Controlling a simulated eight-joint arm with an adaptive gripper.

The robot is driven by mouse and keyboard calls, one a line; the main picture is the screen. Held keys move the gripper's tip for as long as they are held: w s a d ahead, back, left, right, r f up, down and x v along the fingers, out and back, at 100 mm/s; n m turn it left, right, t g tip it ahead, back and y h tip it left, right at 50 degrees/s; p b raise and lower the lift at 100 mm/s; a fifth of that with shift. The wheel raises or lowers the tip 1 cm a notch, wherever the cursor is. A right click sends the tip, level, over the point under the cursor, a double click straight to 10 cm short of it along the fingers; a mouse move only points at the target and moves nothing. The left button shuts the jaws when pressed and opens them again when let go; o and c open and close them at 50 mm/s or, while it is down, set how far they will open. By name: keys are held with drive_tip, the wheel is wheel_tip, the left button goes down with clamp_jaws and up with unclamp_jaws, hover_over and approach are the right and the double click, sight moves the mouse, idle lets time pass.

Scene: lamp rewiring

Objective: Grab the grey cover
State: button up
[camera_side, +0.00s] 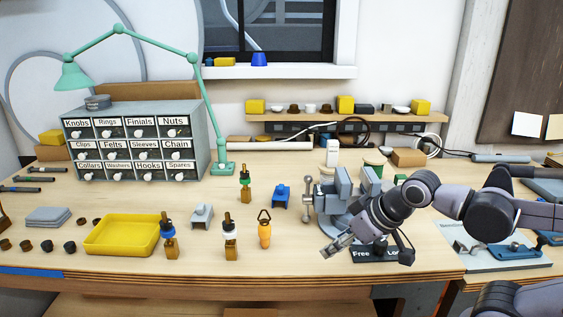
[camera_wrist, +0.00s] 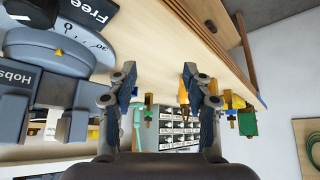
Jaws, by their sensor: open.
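The grey cover (camera_side: 202,215) appears to be the small grey block-like piece with a raised knob, standing on the bench left of centre in the side view. A similar blue piece (camera_side: 281,195) stands to its right. My gripper (camera_side: 338,245) is open and empty above the front of the bench, well to the right of the grey cover and apart from it. In the wrist view my open gripper (camera_wrist: 158,75) shows two spread fingers with nothing held between them. I cannot make out the grey cover in the wrist view.
An orange piece with a loop (camera_side: 265,230) and a brown-based piece with a dark tip (camera_side: 230,240) stand between my gripper and the grey cover. A yellow tray (camera_side: 122,250) lies to the left. A grey vise (camera_side: 345,195) stands behind my gripper.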

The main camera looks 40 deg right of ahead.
drive_tip(key=shift+o, duration=0.3)
drive_tip(key=w+a+r+m+g+h, duration=0.1)
drive_tip(key=w+a+r+m, duration=0.1)
drive_tip(key=w+r, duration=0.45)
drive_tip(key=w+a+r+m+g, duration=0.15)
drive_tip(key=w+r, duration=0.25)
drive_tip(key=w, duration=0.6)
drive_tip(key=m+g+h, duration=0.1)
drive_tip(key=m+h, duration=0.1)
drive_tip(key=m, duration=0.4)
approach(200, 206)
drive_tip(key=f, duration=0.1)
drive_tip(key=shift+n, duration=0.25)
drive_tip(key=shift+x, duration=5.3)
drive_tip(key=shift+w+r, duration=0.1)
drive_tip(key=c, duration=1.3)
